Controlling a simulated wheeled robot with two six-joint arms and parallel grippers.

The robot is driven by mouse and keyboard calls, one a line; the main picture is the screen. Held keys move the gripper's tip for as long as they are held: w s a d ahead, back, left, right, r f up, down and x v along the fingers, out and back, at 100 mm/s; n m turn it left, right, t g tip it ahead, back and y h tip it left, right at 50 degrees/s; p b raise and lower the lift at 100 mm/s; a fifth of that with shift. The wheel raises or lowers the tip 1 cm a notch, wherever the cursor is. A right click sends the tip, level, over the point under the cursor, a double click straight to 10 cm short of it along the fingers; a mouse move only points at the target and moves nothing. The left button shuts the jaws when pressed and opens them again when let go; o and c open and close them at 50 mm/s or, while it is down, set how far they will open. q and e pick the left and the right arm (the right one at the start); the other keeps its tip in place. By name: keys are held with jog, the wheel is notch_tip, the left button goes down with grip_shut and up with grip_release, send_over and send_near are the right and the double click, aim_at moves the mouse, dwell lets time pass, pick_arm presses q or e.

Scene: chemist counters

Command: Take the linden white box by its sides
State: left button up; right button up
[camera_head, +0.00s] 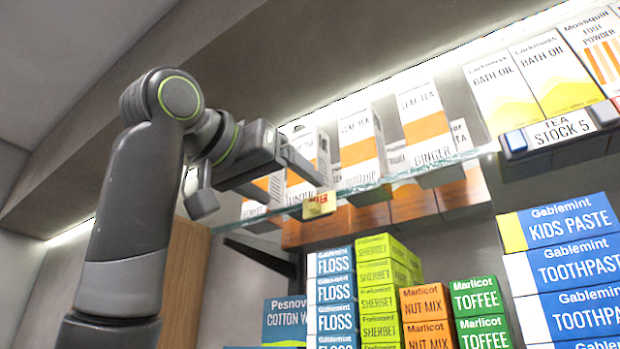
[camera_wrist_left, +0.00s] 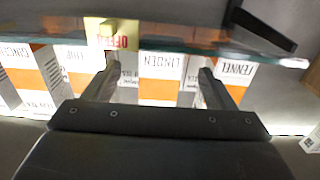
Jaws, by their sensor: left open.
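The linden white box (camera_head: 301,197), white with an orange band, stands on the glass shelf, partly hidden behind my left gripper in the head view. In the left wrist view, the picture is upside down and the linden box (camera_wrist_left: 162,68) sits between my two fingers. My left gripper (camera_head: 296,194) is open, with one finger towards each side of the box. In the wrist view the fingers of the left gripper (camera_wrist_left: 157,75) appear apart from the box, with gaps on both sides. My right gripper is not in view.
A rosehip box (camera_head: 359,150) and a ginger box (camera_head: 426,125) stand to the right. A fennel box (camera_wrist_left: 236,78) stands on the other side. A small yellow and red offer tag (camera_head: 320,204) hangs on the glass shelf edge (camera_head: 385,182). Stacked packets (camera_head: 380,290) fill the space below.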

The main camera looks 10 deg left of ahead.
aim_at(301, 199)
pick_arm(q)
jog(key=shift+x, duration=0.85)
jog(key=shift+w+d+p, duration=0.15)
jog(key=shift+w+p, duration=0.2)
jog(key=shift+w+r, duration=0.1)
jog(key=p+x, duration=0.2)
jog(key=x, duration=0.1)
jog(key=p+x, duration=0.2)
jog(key=shift+f, duration=0.3)
jog(key=c, duration=1.1)
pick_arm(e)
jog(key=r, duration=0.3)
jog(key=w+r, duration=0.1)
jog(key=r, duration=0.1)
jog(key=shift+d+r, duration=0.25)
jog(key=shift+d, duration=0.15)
pick_arm(q)
jog(key=shift+r, duration=0.15)
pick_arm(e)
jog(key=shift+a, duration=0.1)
